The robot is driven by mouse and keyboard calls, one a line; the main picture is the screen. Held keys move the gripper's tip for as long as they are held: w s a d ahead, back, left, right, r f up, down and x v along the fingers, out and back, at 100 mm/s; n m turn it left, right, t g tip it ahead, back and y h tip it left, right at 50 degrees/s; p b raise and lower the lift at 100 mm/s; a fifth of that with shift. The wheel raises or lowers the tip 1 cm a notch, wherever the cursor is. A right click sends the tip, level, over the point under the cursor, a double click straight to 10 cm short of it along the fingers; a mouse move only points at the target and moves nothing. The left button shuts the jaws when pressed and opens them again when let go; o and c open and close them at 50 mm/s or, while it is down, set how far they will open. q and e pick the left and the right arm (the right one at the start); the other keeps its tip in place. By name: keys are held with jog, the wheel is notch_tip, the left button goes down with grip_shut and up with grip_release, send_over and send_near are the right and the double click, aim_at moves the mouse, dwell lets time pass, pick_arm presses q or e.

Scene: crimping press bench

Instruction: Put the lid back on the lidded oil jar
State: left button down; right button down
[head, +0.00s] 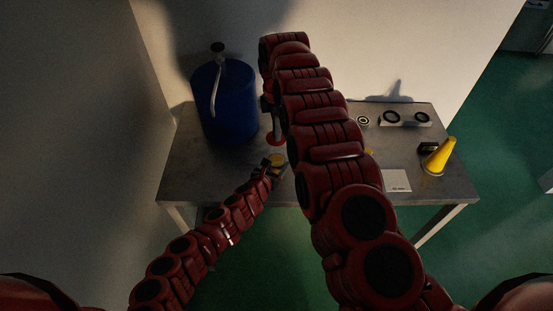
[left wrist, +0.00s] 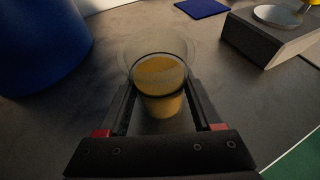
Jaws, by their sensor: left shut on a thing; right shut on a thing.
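The oil jar (left wrist: 160,88) is a clear, open-topped glass with yellow oil in it. It stands upright on the bench; in the head view it shows as a small yellow round (head: 276,160). My left gripper (left wrist: 160,112) is shut around its sides, and its rim is uncovered. My right gripper (head: 277,127) points down above and just behind the jar, shut on a red round thing (head: 275,140) that looks like the lid. The lid is apart from the jar and out of the left wrist view. My right arm hides part of the bench.
A blue drum (head: 224,103) with a pump stands left of the jar. Right are a yellow cone (head: 438,155), a white card (head: 396,181) and a rack with dark rings (head: 406,118). The left wrist view shows a blue pad (left wrist: 202,8) and grey block (left wrist: 265,40).

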aim_at(277, 144)
jog(key=shift+f, duration=2.35)
jog(key=shift+f, duration=0.1)
jog(key=shift+f, duration=0.8)
jog(key=shift+f+m, duration=0.3)
jog(key=shift+m, duration=0.5)
jog(key=shift+f+m, duration=0.3)
jog(key=shift+m, duration=0.5)
jog(key=c, duration=0.6)
grip_release()
jog(key=shift+r, duration=0.1)
